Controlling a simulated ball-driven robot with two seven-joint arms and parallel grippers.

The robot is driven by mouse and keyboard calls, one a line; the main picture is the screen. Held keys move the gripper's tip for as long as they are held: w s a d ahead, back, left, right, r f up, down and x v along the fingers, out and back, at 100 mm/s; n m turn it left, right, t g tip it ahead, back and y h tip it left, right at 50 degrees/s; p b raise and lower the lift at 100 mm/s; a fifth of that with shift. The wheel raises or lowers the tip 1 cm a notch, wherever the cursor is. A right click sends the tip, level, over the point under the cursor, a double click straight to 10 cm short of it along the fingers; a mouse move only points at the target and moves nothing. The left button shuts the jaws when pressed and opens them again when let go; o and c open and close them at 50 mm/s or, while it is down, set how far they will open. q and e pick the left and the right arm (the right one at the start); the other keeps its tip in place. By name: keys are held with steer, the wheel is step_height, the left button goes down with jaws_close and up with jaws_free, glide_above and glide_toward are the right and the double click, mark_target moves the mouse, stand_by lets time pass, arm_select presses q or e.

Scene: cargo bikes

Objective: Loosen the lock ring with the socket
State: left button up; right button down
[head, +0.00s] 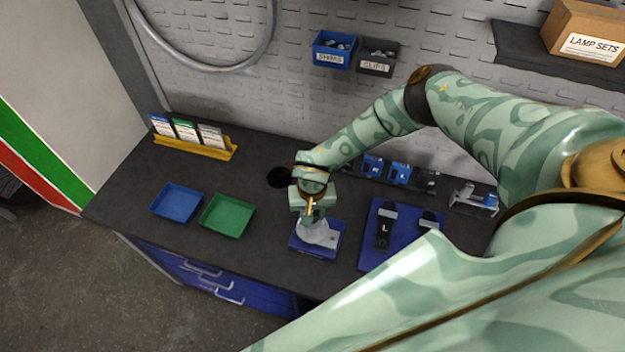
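My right gripper (311,212) points down over a small blue tray (296,246) on the workbench. A pale grey-white lumpy thing (318,234) lies in that tray, right under the fingers. I cannot tell whether the fingers touch it or how far apart they are. I cannot make out a lock ring or a socket for sure. A blue mat (371,257) to the right bears a black piece marked "L" (384,230) and a second black piece (429,221), both with grey tops. My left gripper is not in view.
The dark bench (258,150) has a round black spot (280,177). An empty blue tray (177,202) and green tray (227,215) stand left; a yellow card rack (195,146) is behind. Blue items (400,173) and a grey-blue fixture (474,198) line the back right.

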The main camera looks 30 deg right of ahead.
steer(key=shift+s+f+n, duration=0.1)
steer(key=shift+s+n, duration=0.1)
steer(key=shift+n, duration=0.6)
steer(key=n+b, duration=0.1)
steer(key=n, duration=0.2)
steer(key=shift+f, duration=0.15)
steer(key=n, duration=0.3)
steer(key=n+b, duration=0.2)
steer(key=n, duration=0.3)
steer(key=shift+n, duration=0.3)
steer(key=shift+n+b, duration=0.4)
steer(key=shift+b, duration=0.55)
steer(key=shift+s+b, duration=0.1)
steer(key=shift+b, duration=0.3)
